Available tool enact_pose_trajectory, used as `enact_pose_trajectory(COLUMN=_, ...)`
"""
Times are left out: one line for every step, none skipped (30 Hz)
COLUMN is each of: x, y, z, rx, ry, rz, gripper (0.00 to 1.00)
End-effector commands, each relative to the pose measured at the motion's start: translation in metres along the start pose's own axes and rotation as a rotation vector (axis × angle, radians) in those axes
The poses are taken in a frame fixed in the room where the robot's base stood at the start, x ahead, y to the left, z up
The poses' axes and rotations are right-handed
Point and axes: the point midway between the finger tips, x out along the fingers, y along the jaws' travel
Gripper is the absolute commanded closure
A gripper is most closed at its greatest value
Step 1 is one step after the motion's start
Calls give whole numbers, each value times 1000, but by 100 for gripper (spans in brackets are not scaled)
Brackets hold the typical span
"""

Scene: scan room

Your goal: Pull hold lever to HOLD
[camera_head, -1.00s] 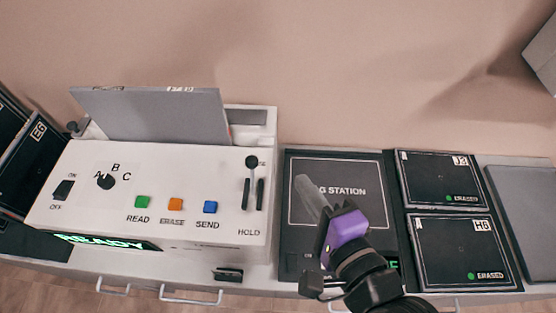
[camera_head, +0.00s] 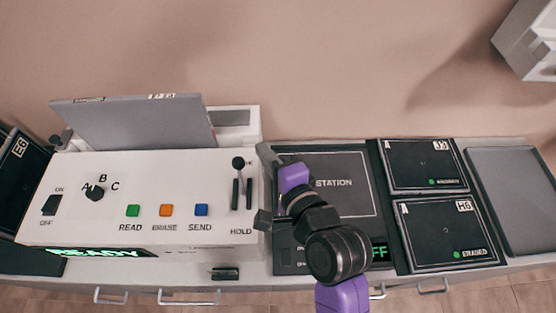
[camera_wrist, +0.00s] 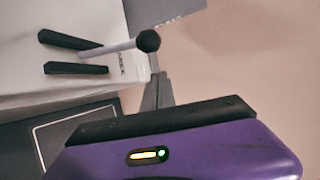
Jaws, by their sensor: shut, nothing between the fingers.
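The hold lever (camera_head: 238,163) has a black ball knob and stands between two black guards on the right end of the white console (camera_head: 90,220). Its knob is at the far end of the guards, and the HOLD label is at the near end. In the wrist view the lever's ball (camera_wrist: 148,41) and pale rod stick out between the guards. My gripper (camera_head: 264,150) is shut and empty, just right of the lever and apart from it in the head view. Its grey fingers (camera_wrist: 157,92) show below the ball in the wrist view.
The console carries a dial (camera_head: 95,193), a switch (camera_head: 49,204) and green, orange and blue buttons. A grey panel (camera_head: 135,125) stands behind them. To the right lie a dark station pad (camera_head: 345,195), two plates marked ERASED (camera_head: 450,235) and a grey tray (camera_head: 515,195).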

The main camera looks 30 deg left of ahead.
Motion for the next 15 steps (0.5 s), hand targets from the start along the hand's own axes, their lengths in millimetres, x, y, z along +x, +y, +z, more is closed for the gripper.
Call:
enact_pose_trajectory(x=-6, y=-1, z=11, rx=-1, ry=-4, rz=3, gripper=100)
enact_pose_trajectory(x=-7, y=-1, z=15, rx=0, ry=-4, rz=3, gripper=100)
enact_pose_trajectory(x=-8, y=-1, z=19, rx=0, ry=-4, rz=4, gripper=100)
enact_pose_trajectory(x=-10, y=0, z=21, rx=0, ry=-3, rz=4, gripper=100)
enact_pose_trajectory(x=-10, y=-1, z=23, rx=0, ry=-2, rz=3, gripper=100)
enact_pose_trajectory(x=-11, y=-1, z=26, rx=0, ry=-2, rz=2, gripper=100)
enact_pose_trajectory(x=-12, y=-1, z=27, rx=-1, ry=-1, rz=2, gripper=100)
enact_pose_trajectory(x=-12, y=0, z=28, rx=-1, ry=-1, rz=2, gripper=100)
enact_pose_trajectory(x=-13, y=0, z=29, rx=0, ry=0, rz=2, gripper=100)
enact_pose_trajectory(x=-13, y=0, z=30, rx=0, ry=0, rz=2, gripper=100)
enact_pose_trajectory(x=-13, y=1, z=30, rx=0, ry=-1, rz=2, gripper=100)
enact_pose_trajectory(x=-13, y=1, z=31, rx=1, ry=-1, rz=2, gripper=100)
enact_pose_trajectory(x=-13, y=1, z=31, rx=1, ry=0, rz=2, gripper=100)
enact_pose_trajectory(x=-13, y=1, z=31, rx=1, ry=0, rz=2, gripper=100)
enact_pose_trajectory(x=-13, y=1, z=31, rx=1, ry=0, rz=2, gripper=100)
